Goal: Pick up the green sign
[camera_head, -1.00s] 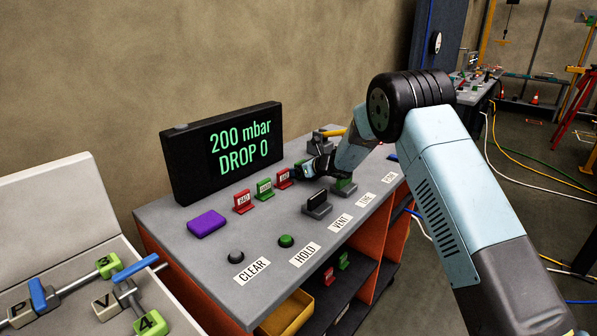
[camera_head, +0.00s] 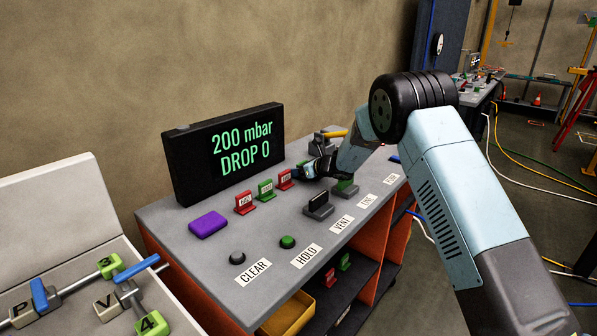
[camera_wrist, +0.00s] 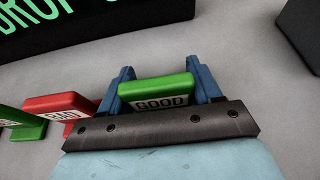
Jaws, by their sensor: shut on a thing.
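In the wrist view a green sign (camera_wrist: 157,91) marked GOOD sits between the two blue fingers of my gripper (camera_wrist: 160,88). The fingers are shut on it, one on each side. In the head view my gripper (camera_head: 312,172) is low over the grey bench top, right of the row of small signs. There the held sign is mostly hidden by my gripper. A red sign (camera_wrist: 62,104) marked BAD stands just left of my gripper in the wrist view. Another green sign (camera_head: 266,189) stands between two red signs in the head view.
A black display (camera_head: 222,152) reading 200 mbar, DROP 0 stands behind the signs. A purple block (camera_head: 208,224), a black knob (camera_head: 237,258) and a green knob (camera_head: 288,242) are on the bench. A dark block (camera_head: 319,204) and a green-based fixture (camera_head: 345,187) stand right of the signs.

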